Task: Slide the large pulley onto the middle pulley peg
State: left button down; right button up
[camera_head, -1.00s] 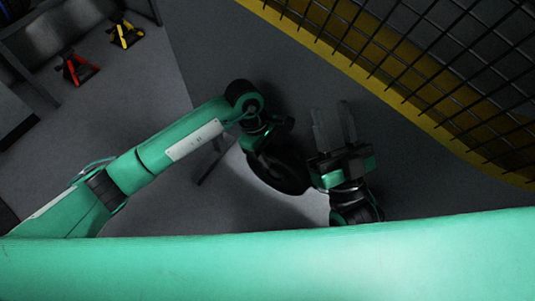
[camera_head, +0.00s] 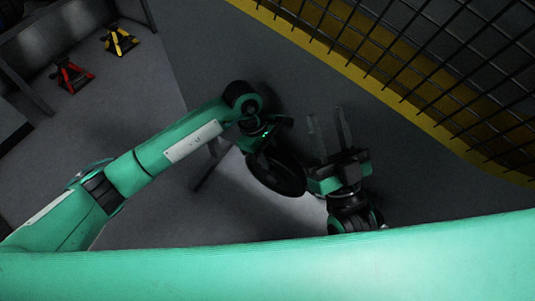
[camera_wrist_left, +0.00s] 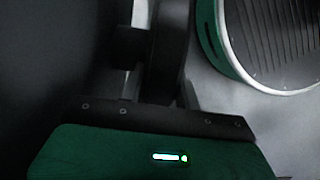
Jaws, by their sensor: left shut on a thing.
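The large pulley (camera_head: 279,175) is a black disc hanging tilted below my left wrist in the head view. My left gripper (camera_head: 262,153) is shut on its upper left edge; its fingertips are hard to make out in the dark. In the left wrist view a dark, edge-on shape, seemingly the pulley (camera_wrist_left: 170,50), stands between the fingers. My right gripper (camera_head: 329,130) is open and empty, just right of the pulley, its two long fingers pointing up the picture. I cannot make out the middle pulley peg in either view.
A yellow-framed black mesh fence (camera_head: 400,85) crosses the upper right. A red stand (camera_head: 70,75) and a yellow stand (camera_head: 121,41) are on the floor at upper left, near a dark bench frame (camera_head: 30,90). A ribbed round thing with a green rim (camera_wrist_left: 270,40) is at upper right in the wrist view.

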pick_arm(q)
jog(key=shift+w+d+r, duration=0.1)
jog(key=shift+w, duration=0.1)
jog(key=c, duration=1.3)
grip_release()
jog(key=o, duration=0.7)
jog(key=shift+f, duration=0.2)
jog(key=shift+r, duration=0.15)
jog(key=shift+p+v, duration=1.45)
jog(key=shift+v, duration=2.2)
jog(key=shift+s, duration=0.15)
